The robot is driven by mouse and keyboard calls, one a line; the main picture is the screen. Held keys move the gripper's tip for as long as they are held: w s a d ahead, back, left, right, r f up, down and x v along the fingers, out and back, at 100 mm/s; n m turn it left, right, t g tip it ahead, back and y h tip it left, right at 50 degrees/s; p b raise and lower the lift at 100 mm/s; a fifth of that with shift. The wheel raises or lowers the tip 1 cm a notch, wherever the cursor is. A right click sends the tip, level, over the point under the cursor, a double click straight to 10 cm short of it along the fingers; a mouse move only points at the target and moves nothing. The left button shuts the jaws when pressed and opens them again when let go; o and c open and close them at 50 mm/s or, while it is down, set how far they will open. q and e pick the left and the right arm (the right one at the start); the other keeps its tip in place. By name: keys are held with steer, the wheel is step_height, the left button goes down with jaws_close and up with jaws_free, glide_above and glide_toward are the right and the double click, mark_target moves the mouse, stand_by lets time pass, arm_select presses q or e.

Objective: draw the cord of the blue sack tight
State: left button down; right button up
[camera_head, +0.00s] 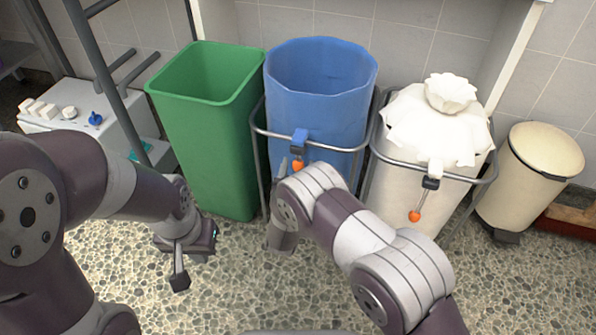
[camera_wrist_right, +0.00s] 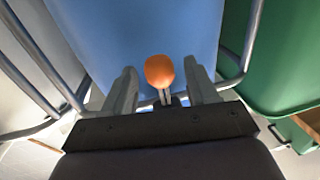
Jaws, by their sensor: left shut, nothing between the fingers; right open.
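The blue sack (camera_head: 318,90) hangs wide open in a metal frame at the middle of the head view. In the right wrist view the orange toggle (camera_wrist_right: 160,71) lies between the two fingers of my right gripper (camera_wrist_right: 161,90). The fingers are open, with a gap on both sides. The sack's blue wall (camera_wrist_right: 140,30) is right behind the toggle. My left gripper (camera_head: 181,281) is shut and empty, low over the floor at the left, away from the sack.
A green bin (camera_head: 215,140) stands left of the blue sack. A white sack (camera_head: 420,125), gathered at its top, stands right, with its own orange toggle (camera_head: 414,216). A cream pedal bin (camera_head: 530,175) is further right. Pebbled floor (camera_head: 300,300) in front is clear.

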steer(key=shift+w+d, duration=0.15)
steer(key=shift+w, duration=0.6)
jaws_close()
step_height(320, 180, down, 9)
steer(key=b, duration=0.5)
steer(key=shift+s+f, duration=0.15)
steer(key=shift+f, duration=0.15)
jaws_free()
